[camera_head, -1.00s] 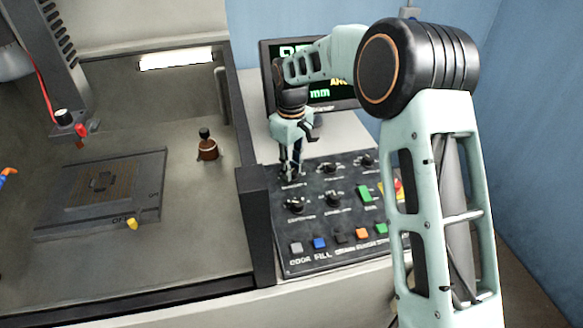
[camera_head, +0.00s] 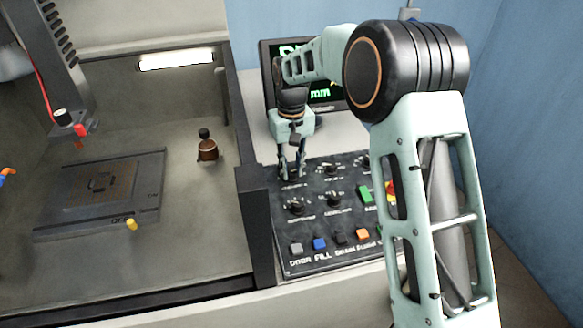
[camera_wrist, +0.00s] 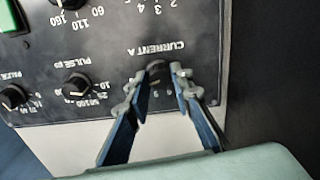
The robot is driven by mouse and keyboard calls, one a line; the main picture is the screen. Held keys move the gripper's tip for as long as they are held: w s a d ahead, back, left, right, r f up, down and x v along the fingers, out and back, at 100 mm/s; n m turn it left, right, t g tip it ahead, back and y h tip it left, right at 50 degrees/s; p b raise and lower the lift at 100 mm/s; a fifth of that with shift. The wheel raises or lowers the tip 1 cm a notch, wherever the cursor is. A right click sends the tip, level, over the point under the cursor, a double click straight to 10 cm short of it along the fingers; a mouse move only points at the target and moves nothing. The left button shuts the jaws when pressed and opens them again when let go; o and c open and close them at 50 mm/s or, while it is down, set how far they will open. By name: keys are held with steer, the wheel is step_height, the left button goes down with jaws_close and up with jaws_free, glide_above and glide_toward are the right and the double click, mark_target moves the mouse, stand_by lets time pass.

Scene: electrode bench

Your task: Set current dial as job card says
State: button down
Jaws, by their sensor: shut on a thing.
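The current dial (camera_wrist: 157,68) is a dark knob on the control panel, beside the label "CURRENT A", which appears upside down in the wrist view. My gripper (camera_wrist: 157,84) is shut on this dial, one finger on each side of it. The fingers hide part of the dial and its scale, and I cannot read its setting. In the head view my gripper (camera_head: 291,176) points down at the panel's upper left knob. The job card is not recognisable in either view.
The control panel (camera_head: 282,232) carries other knobs, including the pulse dial (camera_wrist: 78,85), and a row of coloured buttons. A monitor (camera_head: 270,70) stands behind. The tank's dark edge (camera_head: 256,215) rises left of the panel. A bottle (camera_head: 207,149) stands inside the tank.

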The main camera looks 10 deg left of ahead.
mark_target(292, 171)
steer(key=c, duration=1.7)
jaws_free()
step_height(292, 171, up, 12)
steer(key=shift+r, duration=0.1)
